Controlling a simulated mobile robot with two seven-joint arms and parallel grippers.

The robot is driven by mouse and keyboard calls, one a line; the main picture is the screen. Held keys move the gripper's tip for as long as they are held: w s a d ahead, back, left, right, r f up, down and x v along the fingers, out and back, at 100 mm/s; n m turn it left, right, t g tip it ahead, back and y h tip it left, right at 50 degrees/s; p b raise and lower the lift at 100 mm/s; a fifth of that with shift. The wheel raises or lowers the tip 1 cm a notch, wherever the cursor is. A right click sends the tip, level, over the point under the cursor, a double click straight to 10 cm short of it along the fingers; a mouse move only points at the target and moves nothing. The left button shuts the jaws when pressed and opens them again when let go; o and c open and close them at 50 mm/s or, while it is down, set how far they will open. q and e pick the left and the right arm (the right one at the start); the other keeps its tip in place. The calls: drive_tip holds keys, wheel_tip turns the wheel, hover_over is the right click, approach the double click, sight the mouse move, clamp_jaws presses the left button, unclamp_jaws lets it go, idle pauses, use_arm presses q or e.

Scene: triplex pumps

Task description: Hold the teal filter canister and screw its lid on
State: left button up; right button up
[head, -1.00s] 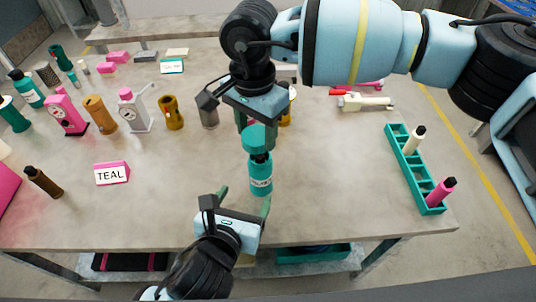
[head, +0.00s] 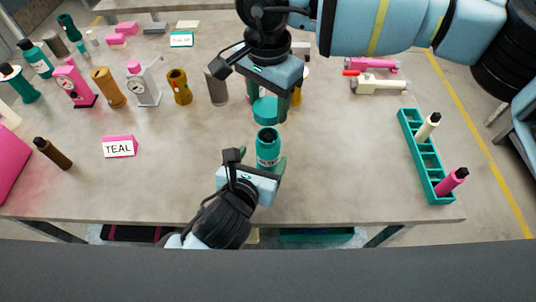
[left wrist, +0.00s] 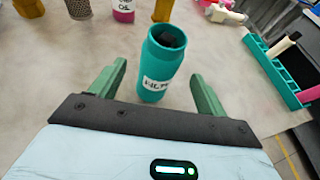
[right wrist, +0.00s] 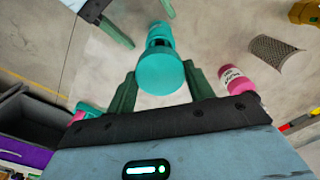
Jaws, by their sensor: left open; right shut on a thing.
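The teal filter canister (head: 269,152) stands upright on the table with a white label. Its dark open mouth shows in the left wrist view (left wrist: 166,62). My left gripper (head: 258,163) is open at the canister's near side, and its fingers lie left and right of it without visible grip. My right gripper (head: 267,104) is shut on the teal lid (head: 265,112) and holds it above and behind the mouth in the head view. In the right wrist view the lid (right wrist: 160,74) hides part of the canister (right wrist: 160,36).
A pink TEAL sign (head: 119,147) and a brown bottle (head: 54,154) stand to the left. A teal rack (head: 424,160) holding bottles stands at right. Several pumps and canisters line the back left. The table around the canister is clear.

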use_arm(q)
drive_tip(key=x, duration=0.8)
drive_tip(key=shift+s, duration=0.1)
drive_tip(key=c, duration=1.4)
drive_tip(key=shift+c, duration=0.3)
use_arm(e)
hover_over(268, 136)
drive_tip(key=shift+f, duration=2.5)
drive_tip(key=shift+f, duration=0.1)
drive_tip(key=shift+f, duration=0.8)
drive_tip(key=shift+f, duration=0.6)
